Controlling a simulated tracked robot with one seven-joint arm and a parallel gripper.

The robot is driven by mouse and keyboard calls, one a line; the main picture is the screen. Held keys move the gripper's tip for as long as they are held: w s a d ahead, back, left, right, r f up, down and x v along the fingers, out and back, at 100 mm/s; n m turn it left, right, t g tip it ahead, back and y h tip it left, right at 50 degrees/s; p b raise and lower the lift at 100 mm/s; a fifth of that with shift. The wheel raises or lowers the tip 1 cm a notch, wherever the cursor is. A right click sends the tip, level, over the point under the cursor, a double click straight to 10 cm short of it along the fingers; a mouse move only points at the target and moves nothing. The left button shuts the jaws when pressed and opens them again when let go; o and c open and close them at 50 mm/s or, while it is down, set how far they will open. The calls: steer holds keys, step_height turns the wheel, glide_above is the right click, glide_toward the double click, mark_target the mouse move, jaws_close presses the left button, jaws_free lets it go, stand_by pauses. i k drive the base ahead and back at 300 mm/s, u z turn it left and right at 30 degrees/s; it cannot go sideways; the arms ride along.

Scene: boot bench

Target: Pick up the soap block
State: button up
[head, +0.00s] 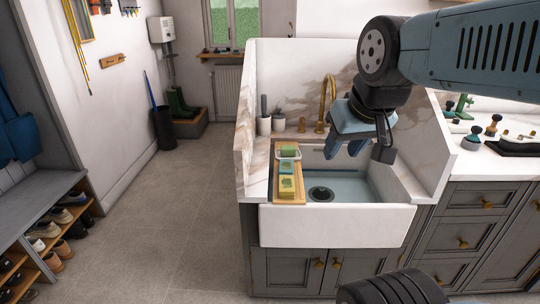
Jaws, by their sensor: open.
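A wooden board (292,199) lies across the left side of the white sink (338,228). Three small blocks sit in a row on it. At the back is a green block (288,151) in a white dish (298,156). In the middle is a teal block (286,168), and at the front a yellow block with a green top (287,186). I cannot tell for sure which one is the soap block. My gripper (357,151) is open and empty, pointing down above the basin, to the right of the board and apart from the blocks.
A brass tap (327,104) rises behind the basin, and marble walls (245,124) stand around the sink. Pots (264,125) stand behind the board. The right counter (500,165) holds bottles and brushes. A shoe bench (42,215) is at left; the floor between is clear.

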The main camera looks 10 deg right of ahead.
mark_target(286, 151)
steer(key=z, duration=0.2)
steer(key=i, duration=0.9)
steer(key=u, duration=0.1)
